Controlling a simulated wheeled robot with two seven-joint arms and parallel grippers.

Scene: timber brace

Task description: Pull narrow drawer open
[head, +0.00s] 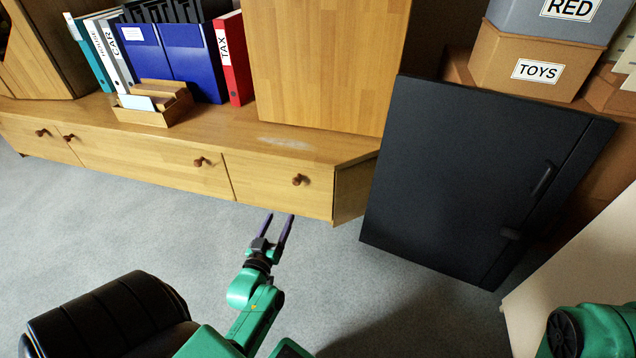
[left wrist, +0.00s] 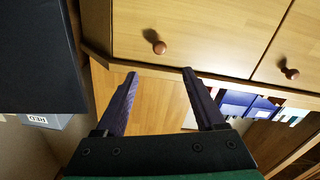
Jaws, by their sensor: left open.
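The narrow drawer (head: 265,184) is the right-hand front in the low wooden cabinet and looks shut, flush with its neighbour. In the left wrist view, the drawer front (left wrist: 215,35) and knob (left wrist: 160,47) show beyond the open fingers (left wrist: 160,72), with a gap between. My right gripper is out of view.
A black panel door (head: 470,180) stands right of the drawer. A wide drawer (head: 150,163) adjoins it on the left. A black chair (head: 105,315) is at lower left. Binders (head: 185,60) and a wooden desk organizer (head: 155,105) stand on the cabinet. Grey carpet (head: 120,225) before the drawers is clear.

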